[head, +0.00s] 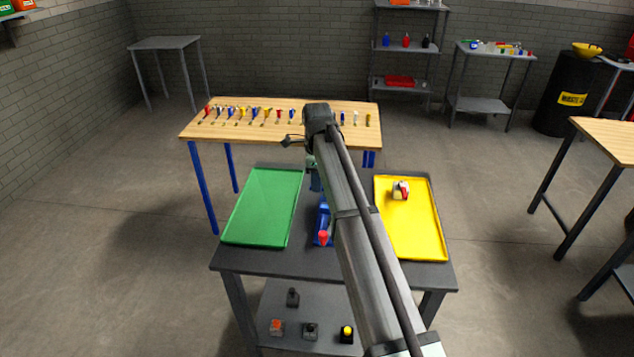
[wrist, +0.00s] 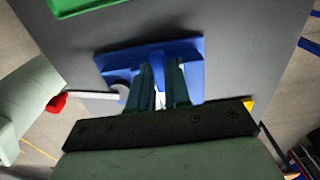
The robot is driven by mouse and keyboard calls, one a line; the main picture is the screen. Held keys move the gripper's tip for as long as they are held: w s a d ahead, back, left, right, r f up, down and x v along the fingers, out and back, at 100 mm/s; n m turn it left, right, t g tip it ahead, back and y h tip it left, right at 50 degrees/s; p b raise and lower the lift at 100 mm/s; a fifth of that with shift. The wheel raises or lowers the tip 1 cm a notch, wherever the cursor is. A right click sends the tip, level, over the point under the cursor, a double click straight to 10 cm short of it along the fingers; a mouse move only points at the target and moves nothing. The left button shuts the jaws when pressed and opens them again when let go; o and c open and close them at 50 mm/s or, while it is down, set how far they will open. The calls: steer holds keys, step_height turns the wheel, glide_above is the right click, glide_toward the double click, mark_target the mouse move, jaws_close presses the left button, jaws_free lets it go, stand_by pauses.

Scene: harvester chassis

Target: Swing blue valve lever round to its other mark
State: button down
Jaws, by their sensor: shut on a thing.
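The blue valve (head: 323,215) stands on the dark table between two trays, partly hidden by my arm in the head view. Its blue base (wrist: 118,58) fills the middle of the wrist view. A pale bar (wrist: 92,95) with a red knob (wrist: 57,103) reaches left from beside the base. The red knob also shows in the head view (head: 323,237), at the near end of the valve. My gripper (wrist: 160,68) is over the blue base, its fingers closed on a pale part of the valve lever (wrist: 159,99). The grip point is mostly hidden, and I cannot see the marks.
A green tray (head: 233,241) lies left of the valve. A yellow tray (head: 437,240) lies right, holding a small red and white object (head: 401,190). A wooden bench (head: 235,133) with several small coloured items stands behind. Several small devices sit on the table's lower shelf (head: 290,300).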

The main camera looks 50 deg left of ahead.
stand_by(0.4)
steer(key=c, duration=1.1)
jaws_free()
steer(key=shift+o, duration=0.2)
step_height(320, 180, up, 14)
steer(key=shift+w+f, duration=0.1)
